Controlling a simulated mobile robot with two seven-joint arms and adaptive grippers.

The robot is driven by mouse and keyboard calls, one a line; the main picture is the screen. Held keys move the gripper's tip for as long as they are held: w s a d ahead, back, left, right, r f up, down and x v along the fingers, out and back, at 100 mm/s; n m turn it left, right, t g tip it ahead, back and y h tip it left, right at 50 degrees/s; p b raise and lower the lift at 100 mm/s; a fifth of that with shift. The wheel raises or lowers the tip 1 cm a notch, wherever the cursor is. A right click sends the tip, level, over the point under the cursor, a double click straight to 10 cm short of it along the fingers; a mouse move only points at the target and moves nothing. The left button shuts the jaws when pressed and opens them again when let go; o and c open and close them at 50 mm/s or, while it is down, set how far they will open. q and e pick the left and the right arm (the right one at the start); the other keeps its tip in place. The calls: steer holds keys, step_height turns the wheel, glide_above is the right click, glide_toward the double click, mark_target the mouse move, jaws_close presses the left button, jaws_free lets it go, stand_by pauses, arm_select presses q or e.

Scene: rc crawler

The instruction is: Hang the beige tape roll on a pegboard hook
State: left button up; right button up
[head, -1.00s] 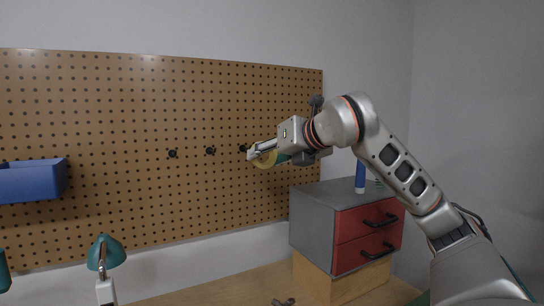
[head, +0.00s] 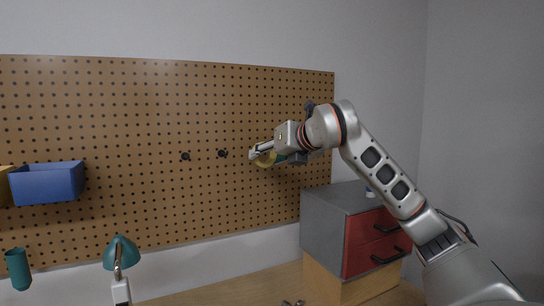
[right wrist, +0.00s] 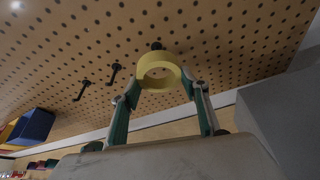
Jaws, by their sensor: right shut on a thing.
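The beige tape roll (head: 266,159) is held by my right gripper (head: 257,151) in front of the pegboard (head: 130,110). In the right wrist view, the fingers grip the roll (right wrist: 158,58) from both sides, its hole facing the camera. A dark hook (right wrist: 156,45) shows just above the roll's upper rim; I cannot tell whether they touch. Two other bare hooks show to the left, one (head: 185,156) farther away and one (head: 222,153) nearer. The third hook is hidden by my gripper in the head view. My left gripper (head: 68,258) is low at left, teal fingers wide apart, empty.
A grey cabinet with red drawers (head: 375,225) stands on a wooden block below my right arm. A blue bin (head: 47,183) hangs on the pegboard at left, beside a yellow one (head: 5,186). The board between bin and hooks is clear.

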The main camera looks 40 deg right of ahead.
steer(key=shift+w+d+f+p, duration=0.1)
steer(key=shift+w+d+p, duration=0.2)
steer(key=shift+w, duration=0.75)
steer(key=shift+w+d+p, duration=0.1)
steer(key=shift+w+d, duration=0.25)
steer(key=shift+w, duration=0.65)
steer(key=shift+w+f+b, duration=0.15)
steer(key=shift+f+b, duration=0.35)
steer(key=shift+f, duration=0.3)
steer(key=shift+f, duration=0.15)
steer(key=o, duration=1.1)
steer(key=shift+c, duration=0.2)
